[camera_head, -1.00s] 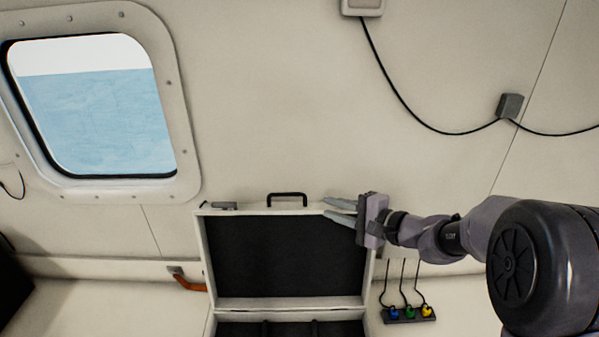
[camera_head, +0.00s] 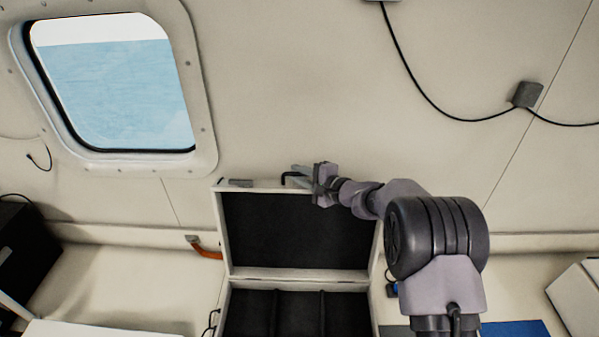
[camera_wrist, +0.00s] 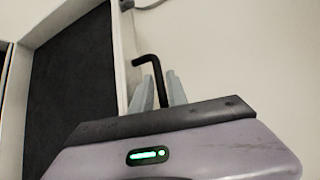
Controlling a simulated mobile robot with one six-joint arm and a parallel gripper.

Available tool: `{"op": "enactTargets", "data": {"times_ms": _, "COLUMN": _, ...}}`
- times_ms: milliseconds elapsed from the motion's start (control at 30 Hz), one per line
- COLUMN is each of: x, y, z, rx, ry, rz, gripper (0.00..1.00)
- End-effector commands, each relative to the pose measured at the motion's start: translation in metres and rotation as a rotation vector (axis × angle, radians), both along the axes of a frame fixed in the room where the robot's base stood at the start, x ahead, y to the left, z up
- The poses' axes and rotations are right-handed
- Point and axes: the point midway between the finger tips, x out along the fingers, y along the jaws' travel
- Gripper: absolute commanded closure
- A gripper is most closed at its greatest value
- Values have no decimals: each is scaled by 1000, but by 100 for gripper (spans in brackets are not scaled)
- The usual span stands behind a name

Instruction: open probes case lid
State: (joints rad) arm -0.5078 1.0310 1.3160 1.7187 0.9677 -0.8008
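The probes case (camera_head: 374,300) has a pale rim and a dark lining. Its lid (camera_head: 295,232) stands raised at the back, with its dark inner face toward me. The lid also shows at the left in the wrist view (camera_wrist: 75,85). A black handle (camera_wrist: 152,62) sticks out from the lid's top edge; in the head view it is partly hidden by my gripper. My gripper (camera_head: 299,175) is at the lid's top edge. Its two grey fingers are apart, with the handle between them in the wrist view. I see no clear grip on it.
Dark compartments (camera_head: 258,312) in the case base look empty. The wall with the window (camera_head: 115,95) is close behind the lid. A black box (camera_head: 25,255) stands at the left and a pale box (camera_head: 580,290) at the right. An orange strap (camera_head: 207,252) hangs left of the case.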

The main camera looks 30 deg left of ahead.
Motion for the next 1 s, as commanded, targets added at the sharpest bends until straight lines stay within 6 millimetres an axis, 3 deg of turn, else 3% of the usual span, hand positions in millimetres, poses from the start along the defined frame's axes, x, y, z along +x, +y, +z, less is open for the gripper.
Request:
{"op": "enactTargets", "data": {"times_ms": 167, "x": 0, "y": 0, "z": 0, "rx": 0, "ry": 0, "rz": 0, "gripper": 81}}
{"op": "enactTargets", "data": {"times_ms": 267, "x": 0, "y": 0, "z": 0, "rx": 0, "ry": 0, "rz": 0, "gripper": 98}}
{"op": "enactTargets", "data": {"times_ms": 300, "x": 0, "y": 0, "z": 0, "rx": 0, "ry": 0, "rz": 0, "gripper": 100}}
{"op": "enactTargets", "data": {"times_ms": 1000, "x": 0, "y": 0, "z": 0, "rx": 0, "ry": 0, "rz": 0, "gripper": 100}}
